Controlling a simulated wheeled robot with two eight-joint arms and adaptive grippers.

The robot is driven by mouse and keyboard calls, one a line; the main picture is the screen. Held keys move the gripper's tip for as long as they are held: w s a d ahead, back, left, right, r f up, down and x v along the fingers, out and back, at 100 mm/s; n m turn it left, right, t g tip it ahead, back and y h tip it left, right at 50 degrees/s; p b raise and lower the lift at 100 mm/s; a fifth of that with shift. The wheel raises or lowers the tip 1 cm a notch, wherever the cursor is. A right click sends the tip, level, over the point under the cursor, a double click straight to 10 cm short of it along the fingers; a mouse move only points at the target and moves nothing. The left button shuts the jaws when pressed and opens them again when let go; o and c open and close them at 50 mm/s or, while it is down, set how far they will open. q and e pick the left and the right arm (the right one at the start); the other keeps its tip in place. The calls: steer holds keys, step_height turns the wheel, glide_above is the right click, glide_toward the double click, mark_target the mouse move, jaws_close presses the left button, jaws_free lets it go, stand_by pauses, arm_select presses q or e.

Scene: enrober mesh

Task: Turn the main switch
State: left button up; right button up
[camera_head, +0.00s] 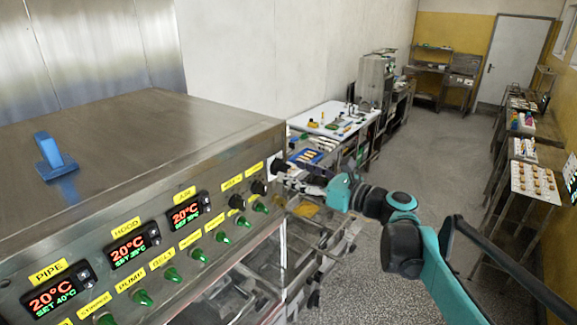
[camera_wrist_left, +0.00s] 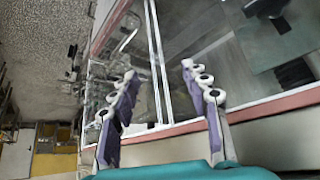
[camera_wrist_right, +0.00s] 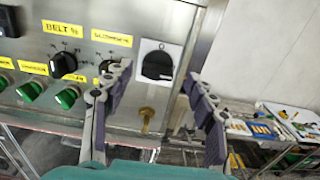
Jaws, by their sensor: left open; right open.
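The main switch (camera_wrist_right: 157,63) is a black rotary knob on a white square plate at the right end of the steel control panel. In the right wrist view it appears between the fingertips of my right gripper (camera_wrist_right: 157,76), which is open and empty. I cannot tell how far the fingertips are from the knob. In the head view the switch (camera_head: 279,167) is at the panel's right end, with my right gripper (camera_head: 303,180) just right of it. My left gripper (camera_wrist_left: 158,76) is open and empty in the left wrist view, near a clear-walled frame.
A brass fitting (camera_wrist_right: 147,116) sits below the switch. A blue handle (camera_head: 52,155) stands on the machine top.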

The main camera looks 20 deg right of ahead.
mark_target(281, 168)
steer(key=x, duration=0.2)
steer(key=shift+w+a, duration=0.1)
steer(key=shift+a, duration=0.25)
steer(key=shift+d, duration=0.1)
steer(key=shift+c, duration=0.3)
steer(key=c, duration=1.1)
